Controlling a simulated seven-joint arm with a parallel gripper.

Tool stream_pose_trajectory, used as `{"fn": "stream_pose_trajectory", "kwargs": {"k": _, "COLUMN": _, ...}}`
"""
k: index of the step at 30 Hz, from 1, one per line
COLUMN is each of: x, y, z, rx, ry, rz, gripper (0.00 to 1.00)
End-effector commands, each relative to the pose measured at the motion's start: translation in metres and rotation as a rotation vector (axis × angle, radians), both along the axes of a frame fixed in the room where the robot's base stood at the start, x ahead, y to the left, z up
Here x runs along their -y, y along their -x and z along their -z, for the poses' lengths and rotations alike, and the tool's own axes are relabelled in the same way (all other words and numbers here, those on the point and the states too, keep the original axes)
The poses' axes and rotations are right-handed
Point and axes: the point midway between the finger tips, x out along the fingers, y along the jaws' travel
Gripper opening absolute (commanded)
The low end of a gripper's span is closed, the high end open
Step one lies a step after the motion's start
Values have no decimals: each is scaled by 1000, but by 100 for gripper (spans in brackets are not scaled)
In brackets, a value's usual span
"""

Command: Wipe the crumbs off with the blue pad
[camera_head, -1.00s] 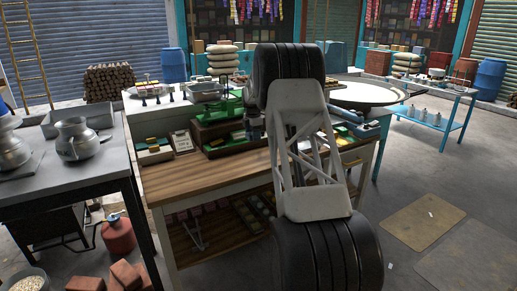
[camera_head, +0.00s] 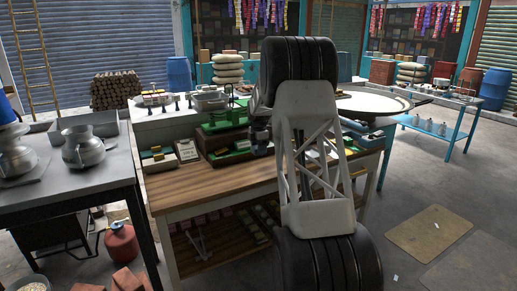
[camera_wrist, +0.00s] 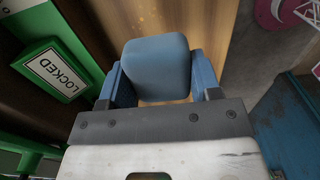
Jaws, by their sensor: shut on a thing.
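The blue pad (camera_wrist: 157,68) is a rounded block between the blue fingers of my gripper (camera_wrist: 157,88) in the wrist view. My gripper is shut on it. The pad is over a brown wooden top (camera_wrist: 215,25), whose bare wood also shows in the head view (camera_head: 215,180). Small pale specks, possibly crumbs (camera_wrist: 150,20), lie on the wood just beyond the pad. I cannot tell whether the pad touches the wood. In the head view my arm hides the gripper and pad.
A blue surface (camera_wrist: 290,115) is close on the right. In the head view, a green scale (camera_head: 228,118) and small boxes (camera_head: 158,158) occupy the bench's back; its front left is clear.

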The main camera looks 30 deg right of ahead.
Motion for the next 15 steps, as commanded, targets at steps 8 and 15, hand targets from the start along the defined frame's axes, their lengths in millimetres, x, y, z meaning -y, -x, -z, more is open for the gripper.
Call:
{"fn": "stream_pose_trajectory", "kwargs": {"k": 8, "x": 0, "y": 0, "z": 6, "rx": -1, "ry": 0, "rz": 0, "gripper": 36}}
{"fn": "stream_pose_trajectory", "kwargs": {"k": 15, "x": 0, "y": 0, "z": 25, "rx": -1, "ry": 0, "rz": 0, "gripper": 36}}
